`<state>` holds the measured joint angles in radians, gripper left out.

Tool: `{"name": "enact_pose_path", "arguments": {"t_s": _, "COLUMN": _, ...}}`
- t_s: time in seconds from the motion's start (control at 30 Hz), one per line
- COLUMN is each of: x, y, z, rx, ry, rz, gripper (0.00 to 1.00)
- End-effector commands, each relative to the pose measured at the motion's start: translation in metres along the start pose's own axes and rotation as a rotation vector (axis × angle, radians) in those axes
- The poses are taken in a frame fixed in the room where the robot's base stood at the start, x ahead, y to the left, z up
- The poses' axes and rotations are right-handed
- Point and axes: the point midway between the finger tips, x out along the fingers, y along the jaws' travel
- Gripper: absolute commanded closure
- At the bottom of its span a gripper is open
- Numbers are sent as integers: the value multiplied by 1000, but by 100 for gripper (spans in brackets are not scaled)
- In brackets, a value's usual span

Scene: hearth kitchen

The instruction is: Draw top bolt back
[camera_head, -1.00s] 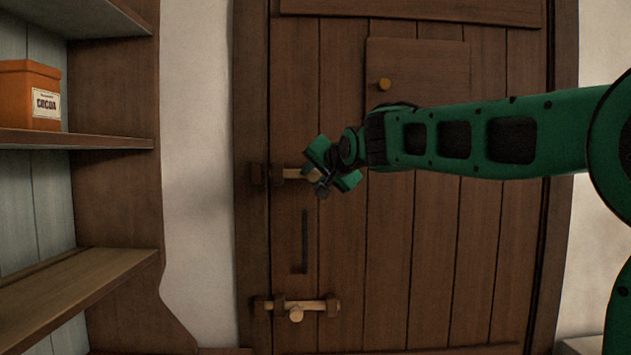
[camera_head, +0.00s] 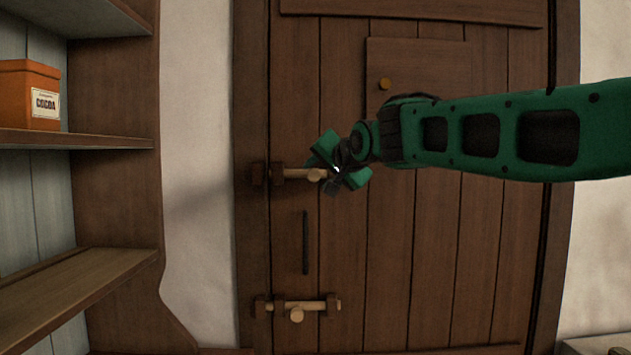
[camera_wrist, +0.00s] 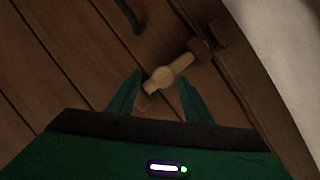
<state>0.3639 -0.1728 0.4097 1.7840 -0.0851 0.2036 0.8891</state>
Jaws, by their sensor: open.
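The top bolt (camera_head: 300,173) is a pale wooden rod with a round knob on the dark plank door. Its knob sits well right of the door bracket, and I see no pale rod between that bracket and the frame keeper (camera_head: 258,174). My gripper (camera_head: 333,177) is just right of the knob and hides whatever lies behind it. In the wrist view the bolt (camera_wrist: 168,73) lies ahead of my open fingers (camera_wrist: 161,78), its knob end showing between their tips. Whether they touch it I cannot tell.
A lower bolt (camera_head: 315,305) spans its brackets and the frame keeper. A dark vertical handle (camera_head: 305,242) is between the bolts. Shelves with a cocoa tin (camera_head: 29,95) stand left.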

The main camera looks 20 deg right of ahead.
Motion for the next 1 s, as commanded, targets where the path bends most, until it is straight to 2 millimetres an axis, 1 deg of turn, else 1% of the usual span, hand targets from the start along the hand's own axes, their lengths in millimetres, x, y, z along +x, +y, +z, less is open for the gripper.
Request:
{"name": "enact_pose_path", "arguments": {"t_s": 0.03, "x": -11, "y": -2, "z": 0, "rx": -3, "ry": 2, "rz": -3, "gripper": 54}}
{"name": "enact_pose_path", "arguments": {"t_s": 0.2, "x": -40, "y": -1, "z": -1, "rx": -2, "ry": 2, "rz": -1, "gripper": 54}}
{"name": "enact_pose_path", "arguments": {"t_s": 0.4, "x": -65, "y": 0, "z": 0, "rx": -1, "ry": 1, "rz": 0, "gripper": 54}}
{"name": "enact_pose_path", "arguments": {"t_s": 0.6, "x": -74, "y": 1, "z": -1, "rx": 0, "ry": 1, "rz": 1, "gripper": 54}}
{"name": "enact_pose_path", "arguments": {"t_s": 1.0, "x": -74, "y": 1, "z": -1, "rx": 0, "ry": 1, "rz": 1, "gripper": 54}}
